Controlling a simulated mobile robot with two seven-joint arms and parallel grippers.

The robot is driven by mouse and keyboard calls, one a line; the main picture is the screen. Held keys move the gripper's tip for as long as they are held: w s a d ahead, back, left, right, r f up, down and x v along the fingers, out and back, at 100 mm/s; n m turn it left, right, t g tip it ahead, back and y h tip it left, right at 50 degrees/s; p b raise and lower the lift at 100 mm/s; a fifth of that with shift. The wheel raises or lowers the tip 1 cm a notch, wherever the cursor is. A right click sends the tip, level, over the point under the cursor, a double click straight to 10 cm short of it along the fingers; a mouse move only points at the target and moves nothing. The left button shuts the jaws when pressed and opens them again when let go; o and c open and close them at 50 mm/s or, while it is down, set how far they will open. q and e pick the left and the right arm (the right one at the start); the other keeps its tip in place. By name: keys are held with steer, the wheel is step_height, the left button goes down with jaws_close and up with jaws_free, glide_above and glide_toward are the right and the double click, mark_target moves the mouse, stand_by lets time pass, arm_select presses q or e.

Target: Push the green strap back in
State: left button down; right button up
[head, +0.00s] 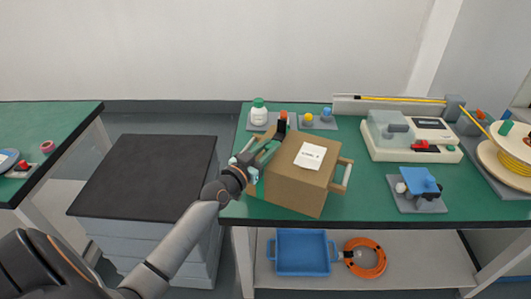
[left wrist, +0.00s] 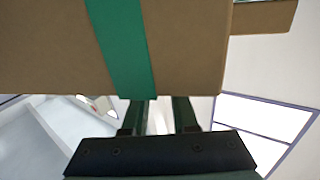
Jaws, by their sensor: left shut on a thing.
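A brown cardboard box (head: 288,188) with a white label sits tilted on the green table. The green strap (left wrist: 122,45) runs down the box face in the left wrist view, and its lower end meets my left gripper's fingers. My left gripper (head: 270,150) is at the left side of the box, and its fingers (left wrist: 160,112) also show in the left wrist view. It is shut on the strap, though the exact contact is partly hidden. My right gripper is not in view.
A white bottle (head: 258,115) and small knobs stand behind the box. A pale machine (head: 395,150) and a blue-topped fixture (head: 420,182) stand to the right. A blue tray (head: 302,252) and an orange cable coil (head: 366,262) lie on the lower shelf. The dark cabinet top (head: 145,175) is clear.

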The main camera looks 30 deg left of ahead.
mark_target(269, 145)
arm_select(q)
steer(key=shift+w+a+f+b, duration=0.1)
steer(key=shift+w+b, duration=0.05)
steer(key=shift+w, duration=0.5)
steer(key=shift+w+a+b, duration=0.1)
steer(key=shift+w+b, duration=0.05)
steer(key=shift+w, duration=0.65)
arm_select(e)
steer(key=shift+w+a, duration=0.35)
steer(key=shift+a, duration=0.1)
arm_select(q)
steer(key=c, duration=0.7)
jaws_free()
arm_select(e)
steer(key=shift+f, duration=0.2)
arm_select(q)
steer(key=s, duration=1.2)
steer(key=shift+s+a, duration=0.15)
steer(key=shift+s, duration=0.1)
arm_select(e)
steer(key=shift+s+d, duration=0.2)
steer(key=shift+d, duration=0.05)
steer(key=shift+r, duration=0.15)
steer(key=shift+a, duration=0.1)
